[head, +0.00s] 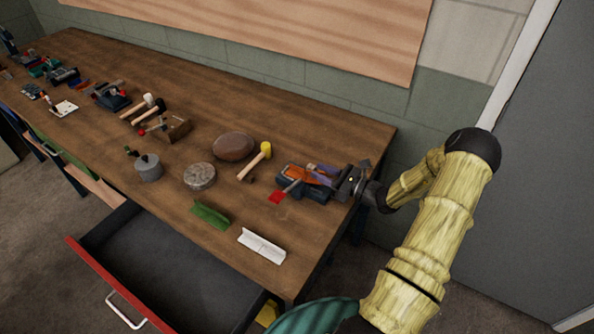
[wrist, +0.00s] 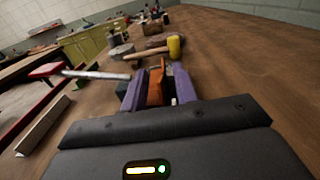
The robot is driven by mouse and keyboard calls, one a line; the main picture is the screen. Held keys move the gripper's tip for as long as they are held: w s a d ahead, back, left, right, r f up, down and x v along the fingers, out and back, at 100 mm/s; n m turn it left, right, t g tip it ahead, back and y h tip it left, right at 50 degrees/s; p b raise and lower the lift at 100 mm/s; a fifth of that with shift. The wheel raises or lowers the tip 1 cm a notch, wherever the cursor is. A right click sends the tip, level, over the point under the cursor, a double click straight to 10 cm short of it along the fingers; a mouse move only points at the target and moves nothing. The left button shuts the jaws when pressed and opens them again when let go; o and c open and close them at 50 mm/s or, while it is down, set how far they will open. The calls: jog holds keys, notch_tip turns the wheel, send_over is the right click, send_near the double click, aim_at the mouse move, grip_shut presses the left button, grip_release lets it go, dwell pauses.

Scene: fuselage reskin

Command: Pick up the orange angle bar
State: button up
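The orange angle bar (head: 302,174) is at the right end of the workbench, partly hidden by my gripper. In the wrist view, the orange bar (wrist: 156,84) stands between the two purple fingers of my gripper (wrist: 158,92). The fingers are apart, one on each side of it, with narrow gaps seeming to show. My gripper (head: 322,171) reaches in from the right in the head view, low over the bench. The bar's lower part is hidden. A green angle bar (head: 210,215) and a white angle bar (head: 262,246) lie nearer the front edge.
A yellow-headed mallet (head: 261,157), a brown oval object (head: 233,147) and a round grey block (head: 199,176) stand left of my gripper. An open drawer (head: 160,265) juts out below the bench (head: 330,130).

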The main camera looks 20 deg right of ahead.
aim_at(296, 173)
jog(key=x, duration=0.2)
jog(key=shift+w+a, duration=0.2)
jog(key=shift+c, duration=0.4)
grip_shut()
